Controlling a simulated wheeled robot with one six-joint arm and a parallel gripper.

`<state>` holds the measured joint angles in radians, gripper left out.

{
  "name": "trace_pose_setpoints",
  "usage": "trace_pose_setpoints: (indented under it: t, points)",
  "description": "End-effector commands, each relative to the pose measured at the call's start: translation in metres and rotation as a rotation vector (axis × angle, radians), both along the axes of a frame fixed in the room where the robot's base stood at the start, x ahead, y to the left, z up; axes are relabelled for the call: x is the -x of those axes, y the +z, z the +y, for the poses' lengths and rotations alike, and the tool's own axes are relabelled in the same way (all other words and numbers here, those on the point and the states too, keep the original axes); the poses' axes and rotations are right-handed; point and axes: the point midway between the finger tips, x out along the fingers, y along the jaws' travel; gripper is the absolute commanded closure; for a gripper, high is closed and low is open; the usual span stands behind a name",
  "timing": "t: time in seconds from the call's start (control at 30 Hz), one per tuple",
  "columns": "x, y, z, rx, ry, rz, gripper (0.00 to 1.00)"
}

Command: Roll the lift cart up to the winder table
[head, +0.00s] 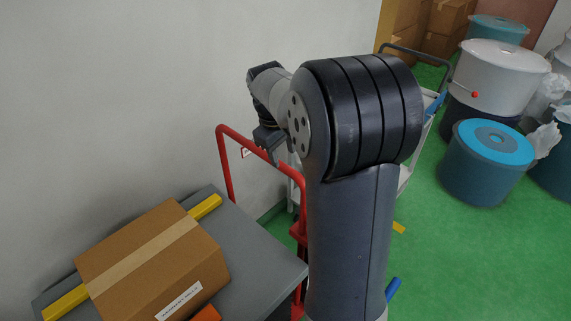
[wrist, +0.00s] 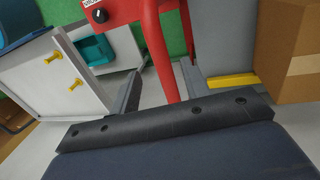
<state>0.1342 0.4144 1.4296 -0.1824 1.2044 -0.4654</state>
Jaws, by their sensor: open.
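The lift cart has a red tube handle (head: 252,145) and a grey deck (head: 262,262), at the lower left of the head view. My gripper (head: 272,148) is open beside the top bar of the handle. In the wrist view the red handle (wrist: 158,45) rises between the two open fingers of my gripper (wrist: 160,85). I cannot tell whether they touch it. A red panel with a black knob shows at the top. I cannot make out for certain which thing is the winder table.
A white cabinet with yellow knobs (wrist: 75,84) stands left in the wrist view. A trolley (head: 432,100), blue drums (head: 485,175) and a white drum (head: 500,75) stand right. Green floor (head: 440,260) is clear at lower right.

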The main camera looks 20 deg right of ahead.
Motion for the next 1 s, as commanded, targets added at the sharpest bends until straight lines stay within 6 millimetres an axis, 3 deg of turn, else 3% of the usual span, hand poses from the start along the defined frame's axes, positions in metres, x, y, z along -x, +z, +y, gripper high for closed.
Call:
trace_pose_setpoints:
  t: [0.1, 0.3, 0.7, 1.0]
  points:
    - [-0.001, -0.023, -0.004, 0.0, 0.0, 0.005, 0.56]
    - [-0.003, -0.047, -0.009, 0.0, 0.001, 0.002, 0.56]
    - [-0.004, -0.055, -0.01, 0.0, 0.0, -0.001, 0.56]
    - [-0.004, -0.055, -0.01, 0.0, 0.0, -0.001, 0.8]
